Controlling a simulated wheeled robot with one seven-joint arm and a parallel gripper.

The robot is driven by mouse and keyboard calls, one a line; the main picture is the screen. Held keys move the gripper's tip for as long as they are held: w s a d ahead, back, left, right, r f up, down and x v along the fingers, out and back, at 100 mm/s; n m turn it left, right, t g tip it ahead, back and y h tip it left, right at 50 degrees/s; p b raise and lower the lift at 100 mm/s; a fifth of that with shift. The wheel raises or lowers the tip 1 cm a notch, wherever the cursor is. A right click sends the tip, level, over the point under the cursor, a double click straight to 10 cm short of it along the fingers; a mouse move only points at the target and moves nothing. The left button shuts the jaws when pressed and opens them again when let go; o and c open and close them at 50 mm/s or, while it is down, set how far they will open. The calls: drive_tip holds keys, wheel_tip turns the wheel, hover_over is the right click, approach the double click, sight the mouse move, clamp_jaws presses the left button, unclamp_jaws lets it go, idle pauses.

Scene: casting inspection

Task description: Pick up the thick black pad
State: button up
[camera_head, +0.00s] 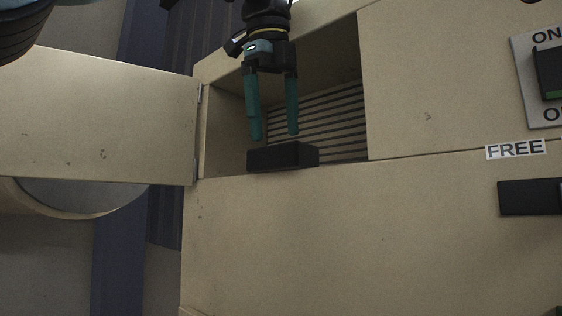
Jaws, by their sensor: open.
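The thick black pad (283,157) is a dark rectangular block at the front edge of an open compartment in the beige cabinet. My gripper (272,136) comes down from the top of the view, with two teal fingers spread apart and nothing between them. Its fingertips are just above the pad in the picture. I cannot tell the exact gap between the fingertips and the pad.
A slatted grey rack (335,118) lies inside the compartment. An open beige door (95,115) stands to the left on a hinge. On the right are a "FREE" label (516,149), a black block (528,197) and an ON/O switch plate (528,85).

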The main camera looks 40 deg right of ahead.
sight(280, 146)
drive_tip(key=shift+s+x, duration=0.15)
drive_tip(key=shift+x, duration=1)
drive_tip(key=shift+s+x, duration=0.15)
drive_tip(key=shift+x, duration=1)
drive_tip(key=c, duration=1)
drive_tip(key=shift+r, duration=0.1)
